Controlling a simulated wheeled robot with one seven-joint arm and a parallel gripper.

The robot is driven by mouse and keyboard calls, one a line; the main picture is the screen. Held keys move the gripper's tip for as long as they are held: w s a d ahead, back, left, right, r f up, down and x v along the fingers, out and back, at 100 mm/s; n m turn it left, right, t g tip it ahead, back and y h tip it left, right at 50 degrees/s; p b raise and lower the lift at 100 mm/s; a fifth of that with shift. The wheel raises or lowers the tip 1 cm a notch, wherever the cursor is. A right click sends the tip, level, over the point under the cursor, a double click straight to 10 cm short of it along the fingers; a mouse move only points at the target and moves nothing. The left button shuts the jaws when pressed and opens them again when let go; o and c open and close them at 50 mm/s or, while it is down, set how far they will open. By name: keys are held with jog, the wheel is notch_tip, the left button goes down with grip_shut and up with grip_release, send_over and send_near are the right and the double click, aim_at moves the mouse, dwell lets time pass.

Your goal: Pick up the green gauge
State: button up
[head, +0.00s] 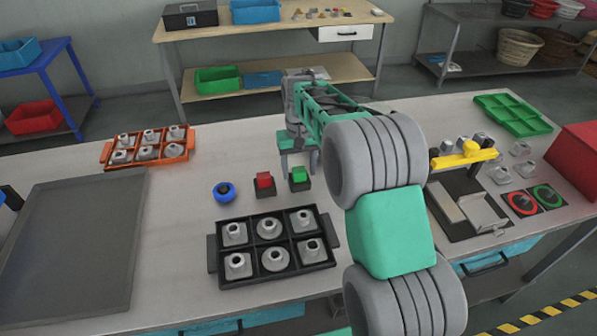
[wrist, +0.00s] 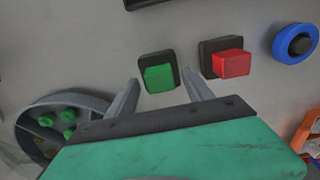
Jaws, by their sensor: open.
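A green block on a dark square base (head: 300,179), which looks like the green gauge, stands on the grey-white table near its middle. In the wrist view the green block (wrist: 160,77) lies ahead of my fingertips, in line with the gap between them. My gripper (head: 299,168) is open and empty, pointing down just behind the block in the head view. Its two grey fingers (wrist: 161,84) show in the wrist view, one to each side of the block's near end. I cannot tell the exact height gap. Nothing hides the block's top.
A red block on a dark base (head: 264,183) stands close left of the green one, with a blue ring (head: 224,192) farther left. A black tray (head: 224,279) of metal parts lies in front. A round grey dish (wrist: 28,125) with green pieces is near my gripper.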

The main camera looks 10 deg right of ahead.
jog(key=shift+f, duration=0.1)
jog(key=shift+c, duration=0.4)
grip_shut()
